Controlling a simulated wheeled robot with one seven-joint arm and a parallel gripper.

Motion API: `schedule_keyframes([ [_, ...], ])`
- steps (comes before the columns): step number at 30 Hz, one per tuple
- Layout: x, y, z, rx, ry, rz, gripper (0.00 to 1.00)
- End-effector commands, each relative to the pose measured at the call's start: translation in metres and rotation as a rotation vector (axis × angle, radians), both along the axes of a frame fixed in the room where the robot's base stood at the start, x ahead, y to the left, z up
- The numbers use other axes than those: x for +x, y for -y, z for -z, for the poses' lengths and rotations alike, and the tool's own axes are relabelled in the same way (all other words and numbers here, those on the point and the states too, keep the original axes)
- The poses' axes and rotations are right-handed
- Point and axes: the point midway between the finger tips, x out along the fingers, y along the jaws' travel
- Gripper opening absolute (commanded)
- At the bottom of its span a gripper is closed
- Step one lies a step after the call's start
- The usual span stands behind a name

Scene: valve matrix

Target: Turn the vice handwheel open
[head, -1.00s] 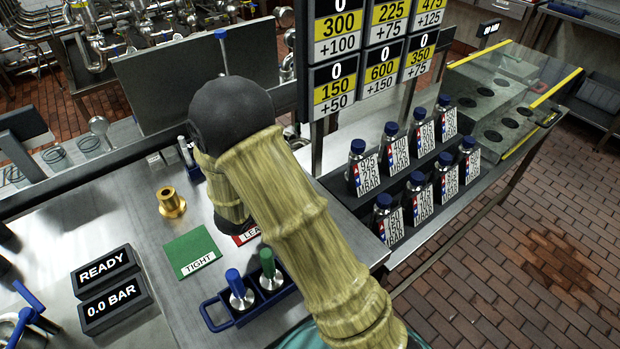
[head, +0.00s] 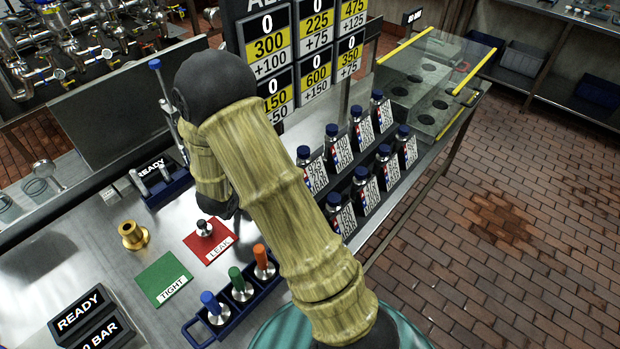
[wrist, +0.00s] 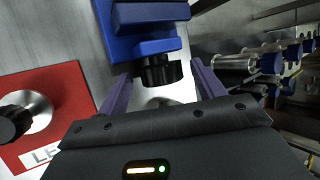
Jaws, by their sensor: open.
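In the wrist view the blue vice (wrist: 145,22) stands at the top middle, with its dark ribbed handwheel (wrist: 161,71) facing my gripper. My gripper (wrist: 160,77) is open, with one purple finger on each side of the handwheel. Gaps show between the fingers and the wheel, and I cannot tell how deep the wheel sits between them. In the head view my arm hides the vice, the handwheel and the gripper's fingers.
A red LEAK mat (head: 217,246) bears a metal piece with a black knob (head: 204,228). Nearby are a green TIGHT mat (head: 160,275), a brass fitting (head: 133,235) and a blue rack (head: 205,334) of coloured-handled tools. Several blue-capped bottles (head: 335,150) stand right of my arm.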

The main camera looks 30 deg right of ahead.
Motion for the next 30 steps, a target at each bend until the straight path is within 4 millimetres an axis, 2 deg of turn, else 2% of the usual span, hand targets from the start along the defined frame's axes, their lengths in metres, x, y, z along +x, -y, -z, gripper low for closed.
schedule_keyframes([
  [1, 0.000, 0.003, -0.005, 0.037, -0.011, 0.005, 0.68],
  [12, 0.002, 0.008, -0.005, 0.291, -0.091, 0.006, 0.68],
  [25, 0.004, 0.012, -0.004, 0.511, -0.163, 0.006, 0.68],
  [30, -0.004, 0.012, -0.024, 0.512, -0.164, 0.001, 0.68],
])
